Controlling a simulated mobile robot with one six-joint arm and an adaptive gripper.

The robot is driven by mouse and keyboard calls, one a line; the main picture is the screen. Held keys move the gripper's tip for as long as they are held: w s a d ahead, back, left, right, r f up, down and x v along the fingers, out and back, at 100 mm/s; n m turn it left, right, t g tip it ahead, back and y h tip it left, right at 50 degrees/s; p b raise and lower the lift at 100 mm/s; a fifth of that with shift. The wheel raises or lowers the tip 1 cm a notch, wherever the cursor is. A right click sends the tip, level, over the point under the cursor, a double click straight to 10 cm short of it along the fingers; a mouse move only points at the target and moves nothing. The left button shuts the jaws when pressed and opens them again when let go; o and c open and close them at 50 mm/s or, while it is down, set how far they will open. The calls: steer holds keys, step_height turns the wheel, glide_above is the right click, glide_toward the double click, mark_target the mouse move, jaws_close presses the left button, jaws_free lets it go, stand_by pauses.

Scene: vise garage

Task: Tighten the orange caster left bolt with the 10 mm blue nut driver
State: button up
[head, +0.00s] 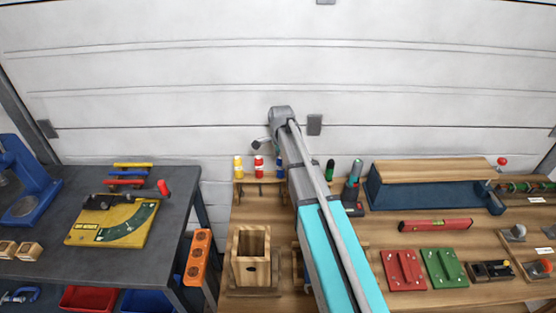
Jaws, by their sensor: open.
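A rack (258,181) on the wooden bench holds nut drivers upright, with a yellow (238,168), a red (259,167), a blue (280,167) and a green (330,170) handle showing. My arm crosses in front of the rack, between the blue and green handles. My gripper cannot be made out; the arm's far end is a grey joint above the rack, with a small dark part beside it. A small orange piece (545,267), perhaps the orange caster, sits at the far right edge. Its bolts are too small to tell.
A red plate (403,270) and a green plate (444,267) lie on the right, below a red level (435,225). A blue box (425,196) with a wooden top stands behind. A wooden box (250,255) stands front left. A grey table (165,255) is at left.

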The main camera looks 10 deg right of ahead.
steer(key=shift+f+b, duration=0.75)
steer(key=shift+f, duration=0.3)
jaws_close()
steer(key=shift+r, duration=0.15)
step_height(320, 180, up, 14)
steer(key=p, duration=1.4)
stand_by(1.6)
